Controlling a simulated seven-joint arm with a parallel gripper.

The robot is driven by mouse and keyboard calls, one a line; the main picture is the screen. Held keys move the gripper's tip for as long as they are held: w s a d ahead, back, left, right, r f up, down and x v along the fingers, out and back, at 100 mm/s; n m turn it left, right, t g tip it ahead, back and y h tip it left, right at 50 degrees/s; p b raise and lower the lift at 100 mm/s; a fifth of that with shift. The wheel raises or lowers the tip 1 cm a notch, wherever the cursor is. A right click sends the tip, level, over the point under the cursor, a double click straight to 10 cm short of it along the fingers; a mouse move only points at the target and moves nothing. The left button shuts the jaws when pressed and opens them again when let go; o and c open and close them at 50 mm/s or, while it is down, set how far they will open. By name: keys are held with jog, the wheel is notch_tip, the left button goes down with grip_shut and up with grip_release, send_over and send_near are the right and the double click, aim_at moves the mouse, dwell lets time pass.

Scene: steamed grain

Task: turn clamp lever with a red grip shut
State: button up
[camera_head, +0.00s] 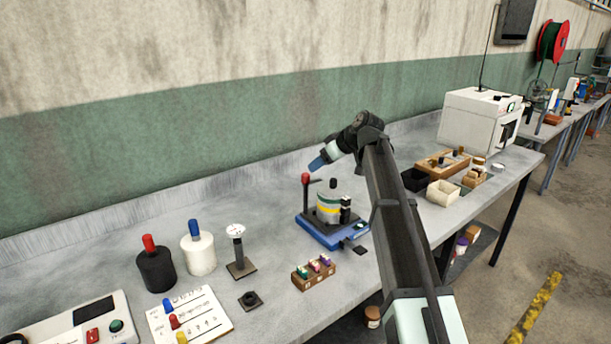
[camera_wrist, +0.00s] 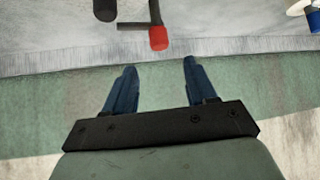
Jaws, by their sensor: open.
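The clamp lever's red grip (camera_head: 305,178) stands upright on a dark stem at the left of a blue-based fixture (camera_head: 335,235). The fixture carries a grey cylinder with yellow and green bands (camera_head: 328,209). My gripper (camera_head: 315,166) has blue fingers and hangs just above and right of the red grip in the head view. In the wrist view the gripper (camera_wrist: 160,70) is open and empty. There the red grip (camera_wrist: 158,39) lies just beyond the fingertips, between their lines and nearer the left-right middle. Its dark bar runs left beside a black knob (camera_wrist: 105,9). Contact is not visible.
A wooden block with coloured pieces (camera_head: 314,272) stands in front of the fixture. A gauge on a post (camera_head: 238,250) and black (camera_head: 156,270) and white (camera_head: 198,253) bottles stand left. A black bin (camera_head: 415,180) and cream bin (camera_head: 442,193) stand right. The wall is close behind.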

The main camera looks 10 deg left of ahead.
aim_at(306, 174)
jog(key=x, duration=0.9)
jog(key=shift+w+f, duration=0.1)
